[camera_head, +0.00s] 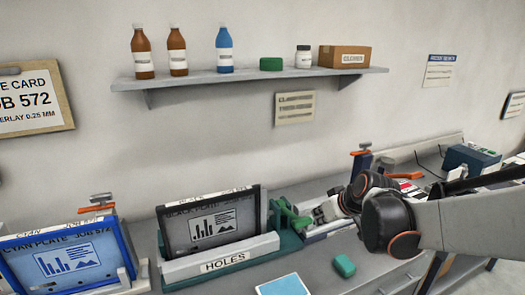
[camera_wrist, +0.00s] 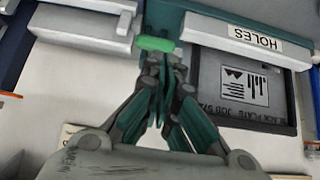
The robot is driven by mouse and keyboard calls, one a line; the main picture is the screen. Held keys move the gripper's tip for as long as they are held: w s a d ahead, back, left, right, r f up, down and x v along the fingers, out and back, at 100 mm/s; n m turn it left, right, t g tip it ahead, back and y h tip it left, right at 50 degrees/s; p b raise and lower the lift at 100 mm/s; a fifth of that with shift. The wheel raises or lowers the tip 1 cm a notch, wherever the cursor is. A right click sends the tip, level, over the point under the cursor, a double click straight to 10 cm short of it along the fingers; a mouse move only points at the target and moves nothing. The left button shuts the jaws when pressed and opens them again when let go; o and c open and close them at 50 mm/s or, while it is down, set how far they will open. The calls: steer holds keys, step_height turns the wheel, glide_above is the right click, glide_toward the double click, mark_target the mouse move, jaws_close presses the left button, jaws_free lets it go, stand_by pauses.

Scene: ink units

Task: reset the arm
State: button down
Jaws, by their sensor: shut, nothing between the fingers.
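My gripper (camera_head: 289,214) has green fingers and hangs over the bench, just right of the framed black plate (camera_head: 212,222). In the wrist view the fingers of my gripper (camera_wrist: 162,62) are closed together with nothing between them. A small green block (camera_head: 344,266) lies on the bench in front of my gripper.
The black plate stands in a green holder with a white bar marked HOLES (camera_head: 222,259). A blue-framed cyan plate (camera_head: 68,262) stands at the left. A blue-edged card (camera_head: 283,285) lies at the front. A shelf (camera_head: 250,76) with bottles and a box is on the wall above.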

steer(key=s+a+f+m+h+b, duration=0.1)
steer(key=s+f+b, duration=0.1)
steer(key=s, duration=1)
steer(key=s+f+m+h+b, duration=0.1)
steer(key=s+b, duration=0.4)
steer(key=s, duration=0.7)
steer(key=shift+a+f+m+g, duration=0.3)
steer(key=shift+a+f+m, duration=0.05)
steer(key=shift+f+m, duration=0.35)
